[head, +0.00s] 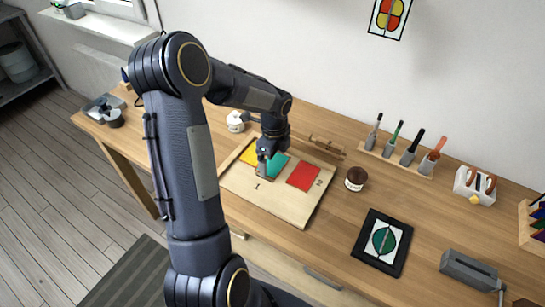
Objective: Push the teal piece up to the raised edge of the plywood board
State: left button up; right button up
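The teal piece (279,165) lies flat on the plywood board (290,206), between a yellow piece (248,156) and a red piece (303,177). My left gripper (263,172) points down at the teal piece's left part and hides some of it. It looks low at the board, but I cannot tell whether it touches the piece. Its fingers are too small and dark to show whether they are open or shut. The raised edge is hard to make out at this size. My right gripper is not in view.
A brown jar (355,179) stands right of the board and a white jar (236,122) behind it. A tool rack (397,160) stands at the back. A black-framed picture (382,243) lies to the right.

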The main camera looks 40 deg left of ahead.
aim_at(274, 163)
pick_arm(q)
jog(key=r, duration=0.7)
jog(key=shift+w, duration=0.3)
jog(key=shift+s+r, duration=0.2)
jog(key=shift+r, duration=0.25)
